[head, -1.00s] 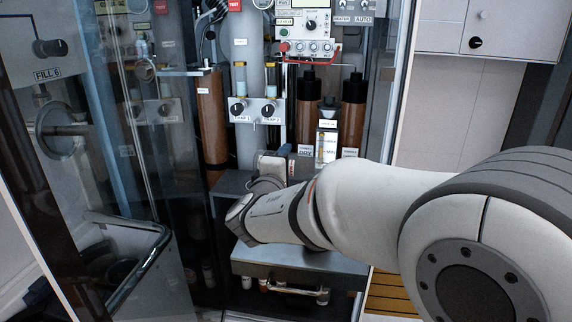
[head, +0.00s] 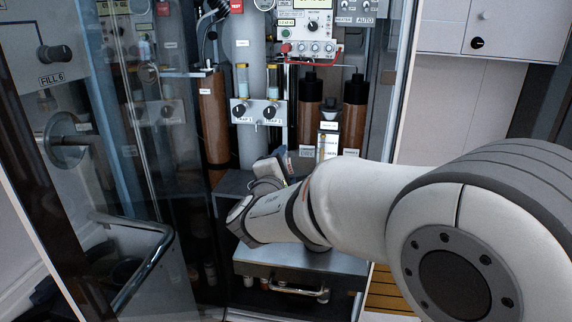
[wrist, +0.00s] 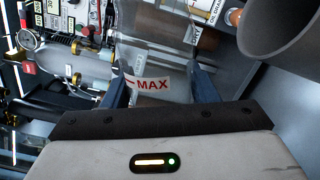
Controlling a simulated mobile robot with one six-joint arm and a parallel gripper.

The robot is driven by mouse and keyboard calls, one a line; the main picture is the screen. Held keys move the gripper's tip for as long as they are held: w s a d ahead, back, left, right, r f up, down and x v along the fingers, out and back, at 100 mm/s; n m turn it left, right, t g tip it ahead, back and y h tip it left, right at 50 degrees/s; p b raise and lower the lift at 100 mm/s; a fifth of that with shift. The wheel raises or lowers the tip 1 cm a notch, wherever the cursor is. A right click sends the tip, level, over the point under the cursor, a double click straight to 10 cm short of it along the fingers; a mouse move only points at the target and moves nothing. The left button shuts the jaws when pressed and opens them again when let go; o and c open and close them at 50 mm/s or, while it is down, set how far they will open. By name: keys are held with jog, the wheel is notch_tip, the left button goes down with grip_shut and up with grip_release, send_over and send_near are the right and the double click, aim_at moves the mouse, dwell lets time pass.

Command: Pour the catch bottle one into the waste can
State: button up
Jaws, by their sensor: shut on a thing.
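My gripper (wrist: 162,88) is shut on a clear bottle (wrist: 155,62) with a red MAX mark, its two dark blue fingers on either side in the wrist view. In the head view my gripper (head: 284,154) is small and partly hidden behind my wrist; the held bottle is hard to make out there. A wide grey cylinder (wrist: 285,35) is close at the upper right of the wrist view, apart from the fingers; I cannot tell for sure that it is the waste can. Whether liquid is flowing cannot be seen.
A labelled container (head: 328,145) stands behind my wrist, before brown bottles (head: 309,120) with black caps. A trap panel (head: 258,112) hangs to the left. A glass door (head: 110,150) with a bent handle stands at the left. A metal drawer top (head: 290,262) lies below.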

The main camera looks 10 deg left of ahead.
aim_at(294, 151)
jog(key=shift+f+b, duration=0.2)
jog(key=shift+b, duration=0.8)
jog(key=shift+r+n+p, duration=0.3)
jog(key=shift+r+p, duration=0.2)
jog(key=shift+r, duration=0.05)
jog(key=shift+d+r+n+p, duration=0.25)
jog(key=shift+r+n+p, duration=0.35)
jog(key=shift+p, duration=0.45)
jog(key=r+n+p, duration=0.1)
jog(key=n+p, duration=0.1)
jog(key=p, duration=0.3)
jog(key=d+r+n+p, duration=0.1)
jog(key=r+n+p, duration=0.1)
jog(key=p, duration=0.4)
jog(key=shift+s+d+r+n, duration=0.1)
jog(key=shift+d+r+n, duration=0.1)
jog(key=shift+n, duration=0.3)
jog(key=d+n+p, duration=0.1)
jog(key=n+p, duration=0.1)
jog(key=d+r+n+p, duration=0.1)
jog(key=n, duration=0.1)
jog(key=shift+s+d+r+p, duration=0.15)
jog(key=shift+d+r+p, duration=0.05)
jog(key=shift+d+p, duration=0.15)
jog(key=shift+s+d+r+n+p, duration=0.1)
jog(key=shift+d+n+p, duration=0.55)
jog(key=shift+n, duration=0.55)
